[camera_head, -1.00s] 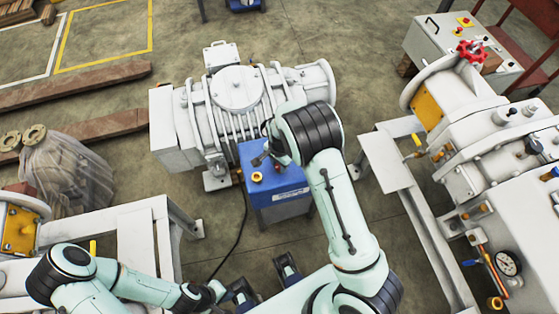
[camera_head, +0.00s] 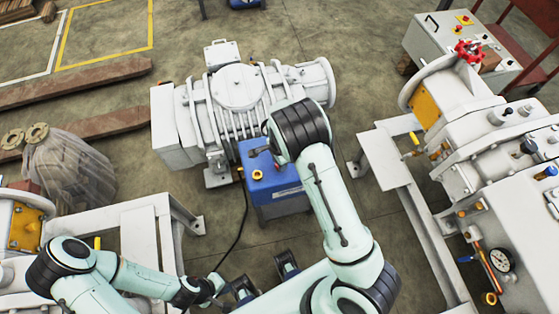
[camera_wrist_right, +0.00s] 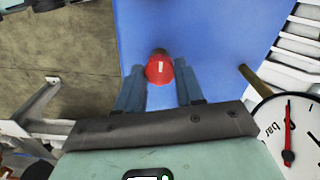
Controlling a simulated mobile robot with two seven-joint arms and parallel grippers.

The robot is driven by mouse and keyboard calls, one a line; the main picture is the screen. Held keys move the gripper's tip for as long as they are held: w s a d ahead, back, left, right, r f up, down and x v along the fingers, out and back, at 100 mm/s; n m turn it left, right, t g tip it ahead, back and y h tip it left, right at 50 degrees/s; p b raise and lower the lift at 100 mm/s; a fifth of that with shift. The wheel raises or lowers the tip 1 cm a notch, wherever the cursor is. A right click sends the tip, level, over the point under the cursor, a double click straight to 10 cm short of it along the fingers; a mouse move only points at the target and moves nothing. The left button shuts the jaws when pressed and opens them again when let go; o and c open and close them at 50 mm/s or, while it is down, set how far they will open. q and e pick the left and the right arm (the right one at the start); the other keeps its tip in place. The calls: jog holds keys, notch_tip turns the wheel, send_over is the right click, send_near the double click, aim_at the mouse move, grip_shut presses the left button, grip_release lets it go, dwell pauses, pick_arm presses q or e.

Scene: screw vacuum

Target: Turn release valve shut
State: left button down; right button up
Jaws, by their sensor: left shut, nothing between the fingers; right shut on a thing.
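A round red knob with a pale mark, seemingly the release valve (camera_wrist_right: 160,70), stands out from a blue surface in the right wrist view. The two fingers of my right gripper (camera_wrist_right: 160,88) are on either side of the knob and shut on it. In the head view the right arm hides this gripper and the red knob. The blue unit (camera_head: 270,183) shows beside and below that arm. My left gripper (camera_head: 222,289) is low in the head view, shut, empty and away from the blue unit.
A pressure gauge (camera_wrist_right: 288,135) with a red needle is close to the right finger's side. A large white pump (camera_head: 238,92) stands behind the blue unit. White frames with machinery (camera_head: 388,173) stand on both sides. A black cable runs along the floor.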

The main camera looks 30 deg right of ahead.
jog(key=o, duration=1)
jog(key=shift+o, duration=0.2)
pick_arm(q)
jog(key=shift+w+r+p, duration=0.3)
jog(key=shift+r+p, duration=0.25)
jog(key=shift+r, duration=0.05)
jog(key=shift+w+r+p, duration=0.3)
jog(key=shift+r+p, duration=0.2)
jog(key=shift+r, duration=0.1)
pick_arm(e)
notch_tip(320, 180, up, 14)
jog(key=shift+f, duration=0.25)
